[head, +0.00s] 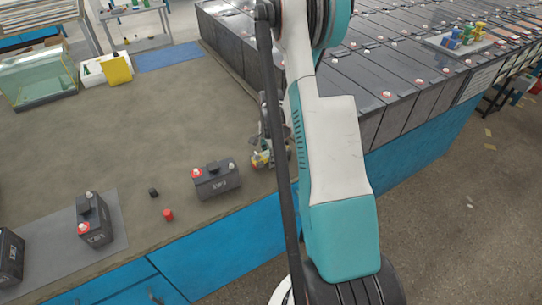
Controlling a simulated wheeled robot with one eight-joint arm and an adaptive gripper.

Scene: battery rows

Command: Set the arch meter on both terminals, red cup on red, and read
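A dark battery (217,184) stands on the bench left of my arm. It has a red-ringed terminal (197,172) at its left end and a pale terminal (231,166) at its right end. My gripper (268,150) is just right of this battery, mostly hidden behind my arm. A small yellow and red object (261,159) shows at the gripper, apart from the battery's terminals. It may be the arch meter; its shape and cups are too small to tell. Whether the fingers are closed on it cannot be seen.
A red cap (167,215) and a black cap (153,193) lie left of the battery. Another battery (95,222) stands on a grey mat (122,240). Battery rows (400,60) fill the right, with a tray of colored items (462,38). A glass tank (38,80) stands back left. The middle bench is clear.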

